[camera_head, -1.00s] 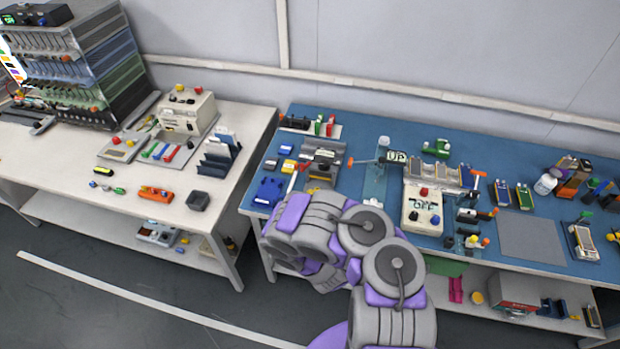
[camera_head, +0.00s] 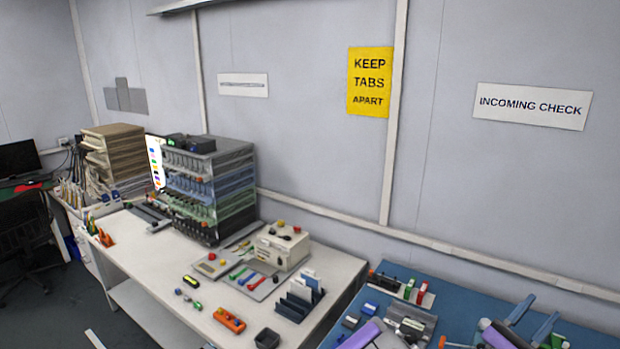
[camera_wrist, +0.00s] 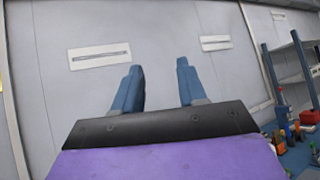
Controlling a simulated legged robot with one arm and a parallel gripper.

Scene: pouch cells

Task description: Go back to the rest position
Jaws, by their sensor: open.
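My gripper (camera_head: 535,317) shows at the lower right of the head view, above the blue-topped bench (camera_head: 457,299), with its blue fingers pointing up. In the wrist view, my gripper (camera_wrist: 159,72) has its two blue fingers well apart, with grey wall between them. It is open and nothing is held. Purple parts of my own arm show at the bottom edge of the head view.
A white bench (camera_head: 150,255) at the left bears a tiered rack (camera_head: 209,190), a beige box device (camera_head: 283,246) and a small dark bin (camera_head: 267,339). A yellow sign (camera_head: 370,82) hangs on the wall. A shelf unit (camera_wrist: 290,75) stands right in the wrist view.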

